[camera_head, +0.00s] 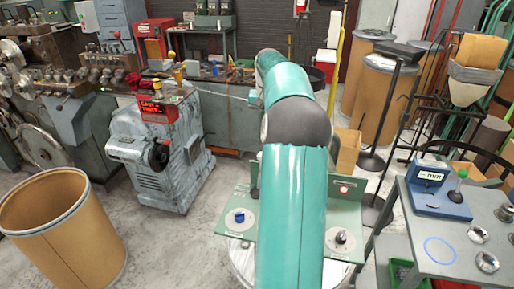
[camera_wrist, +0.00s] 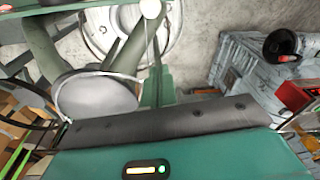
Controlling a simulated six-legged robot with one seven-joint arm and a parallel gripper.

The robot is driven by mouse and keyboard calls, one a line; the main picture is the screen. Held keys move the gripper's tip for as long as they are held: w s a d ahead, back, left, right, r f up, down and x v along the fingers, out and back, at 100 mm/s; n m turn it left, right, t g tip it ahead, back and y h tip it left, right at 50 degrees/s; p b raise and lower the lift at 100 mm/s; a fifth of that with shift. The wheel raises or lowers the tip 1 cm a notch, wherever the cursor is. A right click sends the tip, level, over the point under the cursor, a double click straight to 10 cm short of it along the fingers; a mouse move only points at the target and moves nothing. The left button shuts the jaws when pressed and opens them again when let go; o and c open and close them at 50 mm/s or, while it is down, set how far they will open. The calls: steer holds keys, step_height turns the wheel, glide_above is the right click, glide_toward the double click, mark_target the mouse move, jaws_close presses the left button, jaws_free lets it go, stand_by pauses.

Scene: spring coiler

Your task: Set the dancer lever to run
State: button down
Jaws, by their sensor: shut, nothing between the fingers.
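I cannot pick out the dancer lever with certainty. In the wrist view a pale round knob (camera_wrist: 151,9) stands at the top edge, close to a green upright post. I cannot tell whether it belongs to the lever. In the head view my teal arm reaches away up the middle and covers much of the green panel (camera_head: 333,258). The panel carries a blue knob (camera_head: 239,216) left of my arm and a metal knob (camera_head: 340,237) right of it. My gripper's fingers do not show in either view; the wrist view is filled below by a teal and black part of mine.
A grey machine (camera_head: 170,155) with a red display box (camera_head: 157,110) stands left of my arm. An open brown drum (camera_head: 62,225) is at front left. A grey table (camera_head: 408,215) with a blue device (camera_head: 438,190) is at right. Bare floor lies between drum and panel.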

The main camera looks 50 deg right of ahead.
steer(key=f, duration=0.3)
steer(key=a+f, duration=0.1)
steer(key=f, duration=0.2)
steer(key=s+f, duration=0.1)
steer(key=f, duration=0.2)
steer(key=shift+a, duration=0.4)
steer(key=shift+s+a, duration=0.15)
steer(key=shift+a, duration=0.25)
steer(key=shift+f, duration=0.1)
